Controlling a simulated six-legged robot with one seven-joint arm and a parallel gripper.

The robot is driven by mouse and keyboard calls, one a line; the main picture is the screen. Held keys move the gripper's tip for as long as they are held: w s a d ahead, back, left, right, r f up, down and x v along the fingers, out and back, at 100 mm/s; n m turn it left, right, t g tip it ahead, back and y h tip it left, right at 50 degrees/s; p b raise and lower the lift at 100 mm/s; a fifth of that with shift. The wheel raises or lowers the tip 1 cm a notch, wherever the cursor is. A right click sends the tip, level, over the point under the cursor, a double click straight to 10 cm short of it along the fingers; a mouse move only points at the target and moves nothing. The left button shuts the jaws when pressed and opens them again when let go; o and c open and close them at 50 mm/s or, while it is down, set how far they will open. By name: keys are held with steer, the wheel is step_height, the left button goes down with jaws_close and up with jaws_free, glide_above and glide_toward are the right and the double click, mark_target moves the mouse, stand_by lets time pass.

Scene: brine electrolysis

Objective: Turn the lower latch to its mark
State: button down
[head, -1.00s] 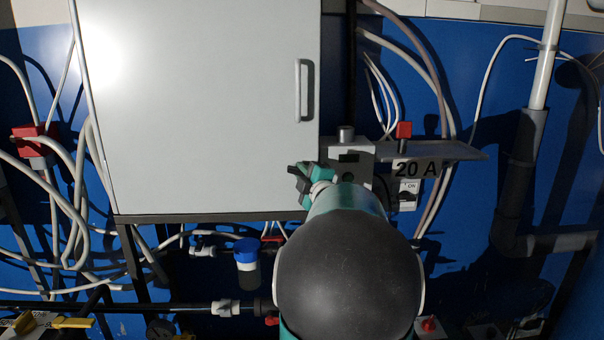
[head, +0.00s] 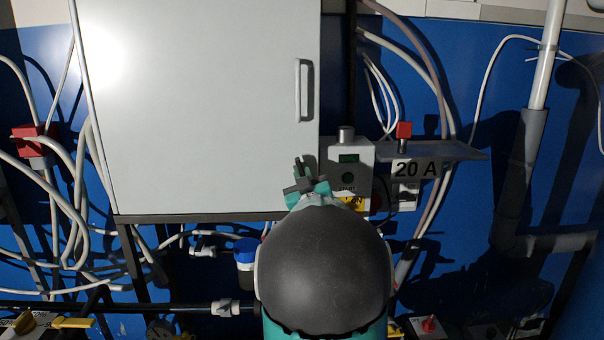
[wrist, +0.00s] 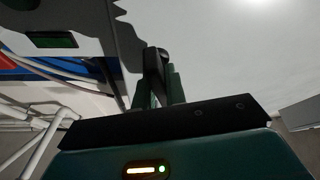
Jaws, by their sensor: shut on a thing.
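The grey-white cabinet door (head: 200,100) fills the upper left of the head view, its handle near the right edge. My gripper (head: 305,185) is at the door's lower right corner, with its dark and teal hand pointing up. In the wrist view my gripper (wrist: 158,88) is shut on a small dark latch (wrist: 160,58), which stands upright between the two green fingers against the pale door. In the head view I cannot separate the latch clearly from the fingers. Its mark is not visible in either view.
A white box (head: 350,155) with a green display and START label stands just right of my gripper. A shelf (head: 435,151) with a red knob and a 20 A label sits further right. Loose cables (head: 60,215) hang left. A blue-capped fitting (head: 245,248) is below the cabinet.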

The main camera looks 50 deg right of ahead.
steer(key=shift+m+g+h, duration=0.55)
steer(key=shift+m+h, duration=0.05)
steer(key=shift+m, duration=0.8)
steer(key=shift+m+g+h, duration=0.55)
steer(key=shift+m+h, duration=0.05)
steer(key=shift+m, duration=0.8)
steer(key=c, duration=1.4)
jaws_free()
steer(key=shift+c, duration=0.2)
steer(key=v, duration=1.4)
steer(key=shift+w, duration=0.1)
